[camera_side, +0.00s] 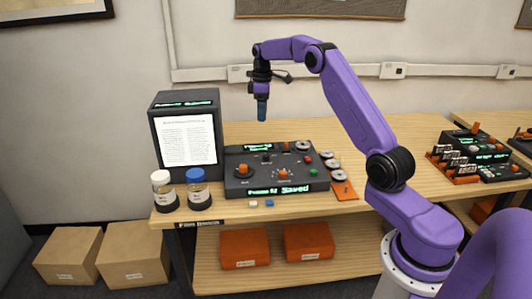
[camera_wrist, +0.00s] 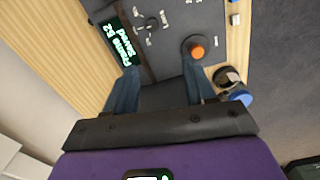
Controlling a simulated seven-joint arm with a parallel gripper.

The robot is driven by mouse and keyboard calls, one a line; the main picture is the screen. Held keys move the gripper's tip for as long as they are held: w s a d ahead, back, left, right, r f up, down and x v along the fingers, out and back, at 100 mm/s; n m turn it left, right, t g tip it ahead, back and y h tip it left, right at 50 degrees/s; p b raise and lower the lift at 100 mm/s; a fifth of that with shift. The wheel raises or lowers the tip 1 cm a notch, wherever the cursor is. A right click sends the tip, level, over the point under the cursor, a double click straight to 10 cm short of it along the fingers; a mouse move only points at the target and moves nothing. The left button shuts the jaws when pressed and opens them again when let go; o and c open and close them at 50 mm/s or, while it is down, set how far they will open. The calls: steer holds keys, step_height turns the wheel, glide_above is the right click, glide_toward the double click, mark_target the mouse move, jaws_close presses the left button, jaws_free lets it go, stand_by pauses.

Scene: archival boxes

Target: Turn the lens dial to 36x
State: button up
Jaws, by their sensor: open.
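A dark control panel (camera_side: 232,192) lies on the wooden bench, with two large orange-topped knobs, a left one (camera_side: 243,170) and a middle one (camera_side: 283,174), and smaller knobs and buttons. The labels are too small to read, so I cannot tell which knob is the lens dial. My gripper (camera_side: 262,117) hangs above and behind the panel, touching nothing. Its blue fingers are apart and empty in the wrist view (camera_wrist: 159,70).
A reader box with a lit page (camera_side: 187,140) stands left of the panel. A white-capped bottle (camera_side: 163,190) and a blue-capped bottle (camera_side: 197,188) stand before it. Film reels (camera_side: 333,165) lie at the panel's right. Orange boxes (camera_side: 244,248) sit on the lower shelf.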

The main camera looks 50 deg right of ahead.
steer(key=d, duration=0.2)
glide_toward(266, 155)
step_height(266, 155, down, 8)
steer(key=shift+f, duration=0.25)
steer(key=shift+c, duration=0.4)
jaws_close()
